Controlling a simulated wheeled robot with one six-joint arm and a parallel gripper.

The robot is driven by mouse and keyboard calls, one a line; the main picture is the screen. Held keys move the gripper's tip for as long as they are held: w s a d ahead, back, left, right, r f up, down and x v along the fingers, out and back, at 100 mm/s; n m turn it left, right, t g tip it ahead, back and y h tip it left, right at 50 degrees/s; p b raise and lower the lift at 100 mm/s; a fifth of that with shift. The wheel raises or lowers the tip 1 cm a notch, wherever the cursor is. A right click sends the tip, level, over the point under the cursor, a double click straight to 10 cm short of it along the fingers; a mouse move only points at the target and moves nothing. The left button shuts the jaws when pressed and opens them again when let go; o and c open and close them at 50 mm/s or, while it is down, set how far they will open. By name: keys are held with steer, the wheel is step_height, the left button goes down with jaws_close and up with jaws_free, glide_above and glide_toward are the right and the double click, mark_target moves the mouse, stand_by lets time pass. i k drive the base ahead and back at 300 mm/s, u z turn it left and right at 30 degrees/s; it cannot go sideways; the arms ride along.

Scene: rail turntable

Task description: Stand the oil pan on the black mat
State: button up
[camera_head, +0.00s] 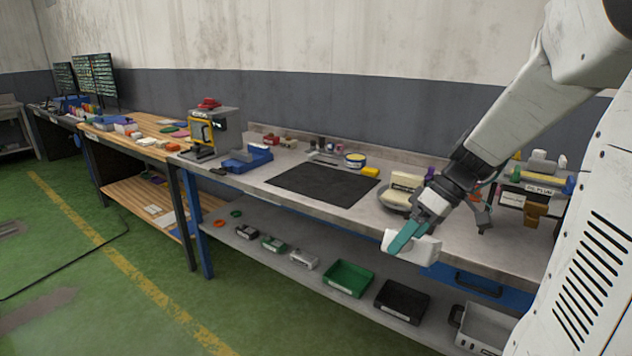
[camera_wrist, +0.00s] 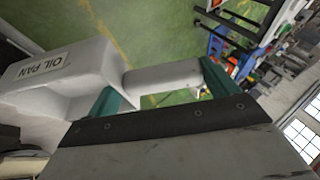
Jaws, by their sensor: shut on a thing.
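The white oil pan (camera_head: 428,248) is held at my gripper (camera_head: 406,237), in front of the bench's front edge and right of the mat. In the wrist view, the pan (camera_wrist: 75,85) shows its "OIL PAN" label at the left. My gripper's teal fingers (camera_wrist: 160,84) are shut on its narrow white handle part. A finger hides some of the pan in the head view. The black mat (camera_head: 322,184) lies flat and bare on the grey bench top, apart from the pan.
A cream block on a grey dish (camera_head: 396,200) stands between the mat and my arm.

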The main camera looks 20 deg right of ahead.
mark_target(315, 186)
steer(key=i, duration=1.45)
steer(key=z, duration=0.05)
